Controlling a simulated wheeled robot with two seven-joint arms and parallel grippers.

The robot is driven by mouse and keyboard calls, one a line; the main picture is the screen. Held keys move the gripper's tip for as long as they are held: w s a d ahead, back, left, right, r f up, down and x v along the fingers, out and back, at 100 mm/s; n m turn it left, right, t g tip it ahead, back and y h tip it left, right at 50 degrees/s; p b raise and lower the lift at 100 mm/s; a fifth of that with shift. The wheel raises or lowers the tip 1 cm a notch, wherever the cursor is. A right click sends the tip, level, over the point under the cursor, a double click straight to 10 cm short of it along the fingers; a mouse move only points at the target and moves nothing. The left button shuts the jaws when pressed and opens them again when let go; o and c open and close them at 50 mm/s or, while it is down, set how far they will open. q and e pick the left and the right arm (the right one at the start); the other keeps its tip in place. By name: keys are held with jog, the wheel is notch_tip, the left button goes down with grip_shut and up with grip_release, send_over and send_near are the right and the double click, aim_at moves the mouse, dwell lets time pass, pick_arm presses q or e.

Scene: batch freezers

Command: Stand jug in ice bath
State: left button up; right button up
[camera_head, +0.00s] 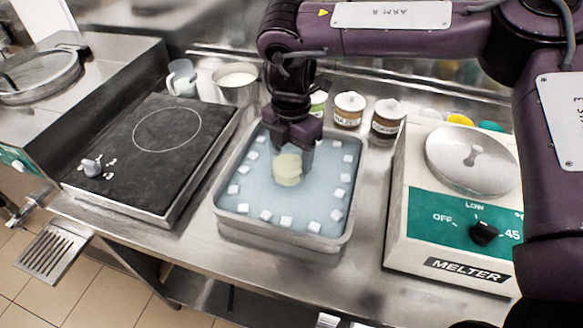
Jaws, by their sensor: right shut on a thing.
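My right gripper (294,134) points down over the ice bath (288,238), a rectangular metal pan of pale blue water with several white ice cubes floating around its edges. The gripper is shut on a clear jug (288,168) with pale yellow contents. The jug looks upright near the middle of the bath. I cannot tell whether its base rests on the pan floor. The gripper hides the jug's top and part of its far side. My left gripper is not in view.
A black induction hob (150,150) stands left of the bath. A melter (450,200) with a round lid stands to the right. Behind are a metal pot (237,82), a clear measuring jug (182,78) and labelled jars (349,110). A narrow bare counter strip (370,205) lies between bath and melter.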

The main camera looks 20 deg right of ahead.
jog(key=shift+f, duration=2.45)
jog(key=shift+f, duration=0.1)
jog(key=o, duration=1.1)
jog(key=shift+c, duration=0.2)
notch_tip(320, 180, up, 12)
jog(key=shift+s+a, duration=0.1)
